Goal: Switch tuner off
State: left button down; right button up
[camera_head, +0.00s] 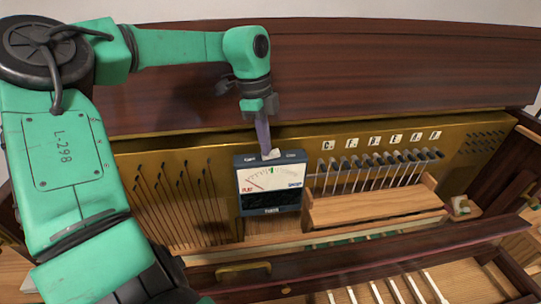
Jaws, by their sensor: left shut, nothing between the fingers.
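The tuner (268,203) is a dark box with a white dial face, standing upright against the brass panel inside the piano. Its dial has a needle, a small green mark at the top and red lettering at the lower left. A small white piece (271,155) shows at its top edge. My left gripper (264,150) is shut and empty. It points down, with its fingertips at the tuner's top edge by the white piece. I cannot tell whether they touch it. My right gripper is not in view.
The brass panel (468,155) carries labelled rods with dark heads right of the tuner. Several thin rods stand on its left. A wooden block (375,207) sits right of the tuner. The dark wooden lid (400,80) rises behind. Piano keys (385,292) lie at the front.

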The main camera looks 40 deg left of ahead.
pick_arm(q)
notch_tip(320, 180, up, 7)
jog(key=p, duration=0.5)
dwell(0.3)
